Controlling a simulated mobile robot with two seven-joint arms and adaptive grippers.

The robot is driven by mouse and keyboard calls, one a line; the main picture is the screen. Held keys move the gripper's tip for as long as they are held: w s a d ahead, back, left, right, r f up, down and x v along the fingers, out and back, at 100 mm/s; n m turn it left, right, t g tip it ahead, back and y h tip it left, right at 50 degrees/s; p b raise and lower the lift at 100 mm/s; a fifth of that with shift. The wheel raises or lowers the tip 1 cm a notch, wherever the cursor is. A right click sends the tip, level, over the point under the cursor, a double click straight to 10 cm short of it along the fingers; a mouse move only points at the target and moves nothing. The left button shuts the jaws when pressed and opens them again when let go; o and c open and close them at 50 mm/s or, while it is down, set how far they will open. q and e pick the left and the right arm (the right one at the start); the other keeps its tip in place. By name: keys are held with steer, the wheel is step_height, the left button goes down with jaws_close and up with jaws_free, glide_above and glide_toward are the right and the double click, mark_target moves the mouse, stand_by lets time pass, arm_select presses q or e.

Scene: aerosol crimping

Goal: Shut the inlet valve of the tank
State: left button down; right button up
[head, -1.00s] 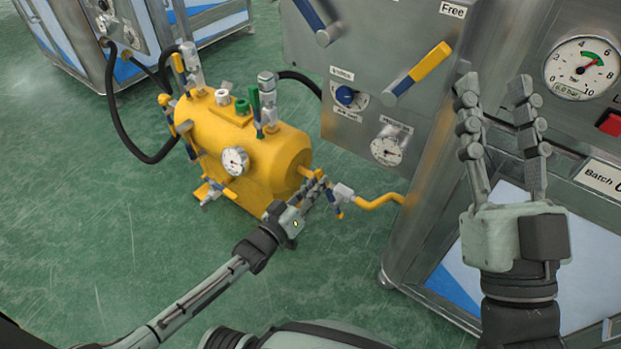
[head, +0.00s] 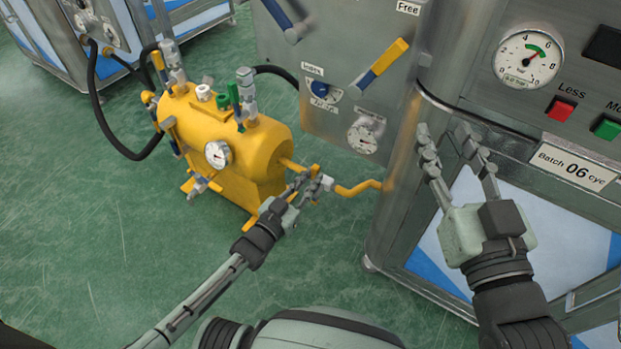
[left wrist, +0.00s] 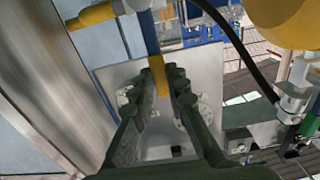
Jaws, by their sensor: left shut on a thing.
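The yellow tank (head: 240,160) stands on the green floor at left of the machine. A yellow pipe (head: 358,188) runs from its right end to the machine, with the inlet valve's pale body (head: 326,183) in that line. My left gripper (head: 308,180) is at this valve, shut on its lever. In the left wrist view the blue lever (left wrist: 149,32) with its yellow tip (left wrist: 159,76) lies between the fingers. My fingers partly hide the valve in the head view. My right gripper (head: 446,140) is open and empty, in front of the machine.
The machine's steel panel (head: 330,125) carries a blue knob, a gauge and larger yellow-blue levers (head: 382,62). Black hoses (head: 98,110) run behind the tank. Another cabinet (head: 60,45) stands at the back left.

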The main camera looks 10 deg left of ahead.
arm_select(q)
steer(key=shift+s+d+f, duration=0.1)
steer(key=c, duration=1.5)
jaws_free()
steer(key=v, duration=0.7)
steer(key=shift+s, duration=0.2)
